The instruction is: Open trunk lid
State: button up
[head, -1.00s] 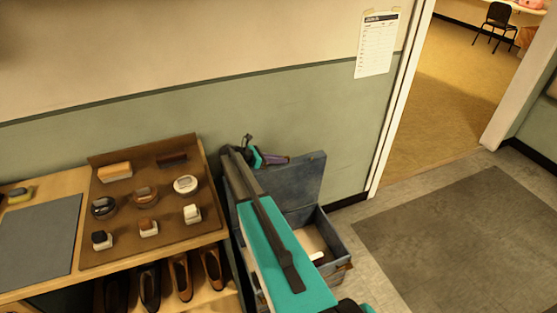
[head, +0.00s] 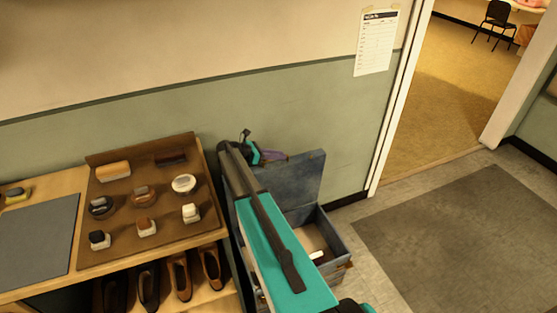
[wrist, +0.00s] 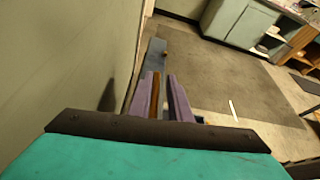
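The blue-grey trunk (head: 338,236) stands on the floor against the green wall. Its lid (head: 300,182) is raised, standing about upright near the wall, and the trunk's inside shows with a pale item in it. My gripper (head: 273,156), with purple fingers, is at the top edge of the lid, towards its left end. In the wrist view the fingers (wrist: 164,100) are apart, with a brown strip and some floor showing between them. A blue-grey strip that looks like the lid (wrist: 154,58) lies beyond them. Whether the fingers touch the lid is unclear. My arm hides the trunk's left part.
A wooden bench (head: 45,282) with a brown tray (head: 125,222) of brushes and tins, and shoes below, stands close on the left. A dark mat (head: 460,240) lies on free floor to the right. A doorway opens beyond. A paper sheet (head: 376,43) hangs on the wall.

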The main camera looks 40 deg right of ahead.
jog(key=shift+s+r, duration=0.1)
jog(key=shift+r, duration=0.45)
jog(key=shift+s+a+r+b, duration=0.15)
jog(key=shift+s+r+b, duration=0.1)
jog(key=shift+b, duration=0.05)
jog(key=s+a+r+b, duration=0.1)
jog(key=s+a+b, duration=0.2)
jog(key=s+a, duration=0.5)
jog(key=shift+s+a+r, duration=0.25)
jog(key=shift+s+a, duration=0.15)
jog(key=shift+s, duration=1.9)
